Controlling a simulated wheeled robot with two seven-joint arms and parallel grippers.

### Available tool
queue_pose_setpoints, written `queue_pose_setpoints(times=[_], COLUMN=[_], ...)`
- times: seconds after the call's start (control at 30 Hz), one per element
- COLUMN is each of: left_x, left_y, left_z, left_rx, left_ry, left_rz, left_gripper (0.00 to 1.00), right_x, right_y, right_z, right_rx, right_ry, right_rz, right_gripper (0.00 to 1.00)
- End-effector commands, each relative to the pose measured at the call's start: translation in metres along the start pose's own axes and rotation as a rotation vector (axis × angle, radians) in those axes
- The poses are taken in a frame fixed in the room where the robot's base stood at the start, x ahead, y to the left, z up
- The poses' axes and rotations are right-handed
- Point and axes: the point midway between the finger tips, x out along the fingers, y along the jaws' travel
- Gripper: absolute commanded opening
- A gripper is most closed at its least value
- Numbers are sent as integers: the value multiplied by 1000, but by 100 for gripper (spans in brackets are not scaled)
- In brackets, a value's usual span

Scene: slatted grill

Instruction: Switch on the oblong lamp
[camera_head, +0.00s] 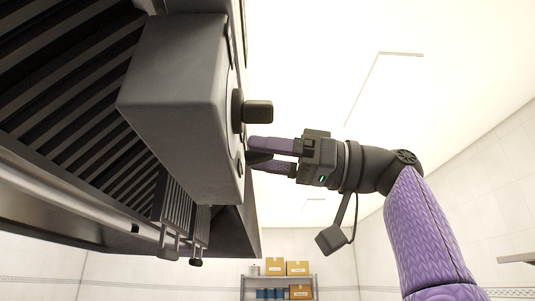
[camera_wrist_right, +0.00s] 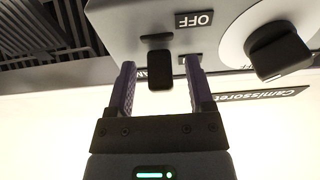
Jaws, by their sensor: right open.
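My right gripper (camera_head: 250,152) reaches in from the right to the side face of a grey control box (camera_head: 180,70). In the right wrist view, my right gripper (camera_wrist_right: 159,68) is open. Its two purple fingers stand on either side of a small black switch lever (camera_wrist_right: 160,72). The lever shows between them with gaps on both sides, and neither finger visibly presses on it. An OFF label (camera_wrist_right: 194,20) is on the panel beside the lever. In the head view the fingers hide the lever. I cannot make out which thing is the oblong lamp.
A black rotary knob on a white dial (camera_wrist_right: 275,52) is close to the right finger; the knob (camera_head: 252,111) also shows in the head view. Dark slats (camera_head: 60,90) lie left of the box. Shelves with boxes (camera_head: 278,280) stand far back. Right of the box is open room.

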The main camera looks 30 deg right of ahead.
Motion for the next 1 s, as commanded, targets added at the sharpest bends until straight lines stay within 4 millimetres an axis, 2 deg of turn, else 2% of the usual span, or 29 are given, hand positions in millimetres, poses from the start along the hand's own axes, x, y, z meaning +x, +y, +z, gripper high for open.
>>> queue_pose_setpoints(times=[0.13, 0.4, 0.5, 0.63, 1.0], left_x=[0, 0, 0, 0, 0], left_y=[0, 0, 0, 0, 0], left_z=[0, 0, 0, 0, 0], left_rx=[0, 0, 0, 0, 0], left_ry=[0, 0, 0, 0, 1], left_rz=[0, 0, 0, 0, 0], left_gripper=[86, 86, 86, 86, 86], right_x=[-14, -82, -94, -99, -99], right_y=[1, -1, -1, -1, 0], right_z=[0, -1, 0, 1, 2], right_rx=[0, 1, 2, 1, 1], right_ry=[2, 6, 6, 2, 1], right_rz=[2, 0, 2, 1, 2], right_gripper=[68, 68, 68, 68, 68])
